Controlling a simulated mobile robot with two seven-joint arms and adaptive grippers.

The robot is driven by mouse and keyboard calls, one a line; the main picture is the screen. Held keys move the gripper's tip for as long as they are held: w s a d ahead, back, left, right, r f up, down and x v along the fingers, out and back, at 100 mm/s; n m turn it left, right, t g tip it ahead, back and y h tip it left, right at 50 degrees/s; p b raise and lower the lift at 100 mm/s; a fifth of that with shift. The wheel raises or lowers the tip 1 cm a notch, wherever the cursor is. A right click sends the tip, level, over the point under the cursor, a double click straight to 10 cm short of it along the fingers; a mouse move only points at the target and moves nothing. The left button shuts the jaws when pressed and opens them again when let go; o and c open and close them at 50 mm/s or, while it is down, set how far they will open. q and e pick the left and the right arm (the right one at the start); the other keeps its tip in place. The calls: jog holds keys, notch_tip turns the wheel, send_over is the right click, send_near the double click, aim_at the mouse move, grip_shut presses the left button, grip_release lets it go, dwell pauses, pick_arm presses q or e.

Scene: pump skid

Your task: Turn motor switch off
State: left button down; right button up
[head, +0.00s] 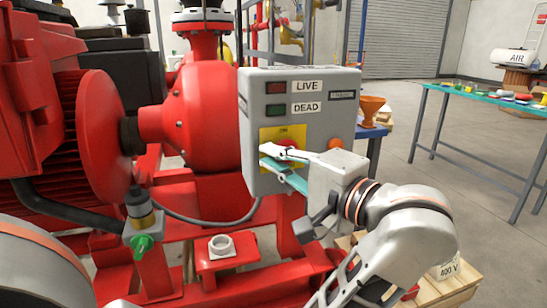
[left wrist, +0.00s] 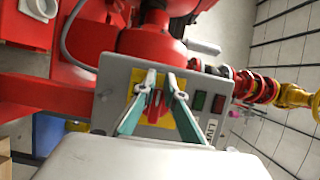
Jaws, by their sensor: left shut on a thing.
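The motor switch is a red handle (head: 291,143) on a yellow plate (head: 283,132) on the front of a grey control box (head: 252,122). My left gripper (head: 279,156) reaches the plate, with one finger above the other, and largely hides the handle in the head view. In the left wrist view, the fingers of my left gripper (left wrist: 161,84) close on the two sides of the red handle (left wrist: 154,104). Above the switch are a red lamp (head: 276,87) labelled LIVE and a green lamp (head: 276,110) labelled DEAD. I cannot tell whether either is lit. My right gripper is not in view.
The red pump (head: 205,118) and motor (head: 40,95) stand left of the box.

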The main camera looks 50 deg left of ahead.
pick_arm(q)
jog(key=shift+w+r, duration=0.2)
jog(key=shift+w, duration=0.05)
jog(key=c, duration=2.1)
grip_release()
jog(key=shift+d, duration=0.1)
jog(key=shift+c, duration=0.2)
jog(key=shift+o, duration=0.3)
jog(key=shift+f, duration=0.1)
jog(key=shift+w+f, duration=0.15)
jog(key=shift+w, duration=0.05)
jog(key=shift+s, duration=0.1)
jog(key=d, duration=0.7)
jog(key=shift+d, duration=0.25)
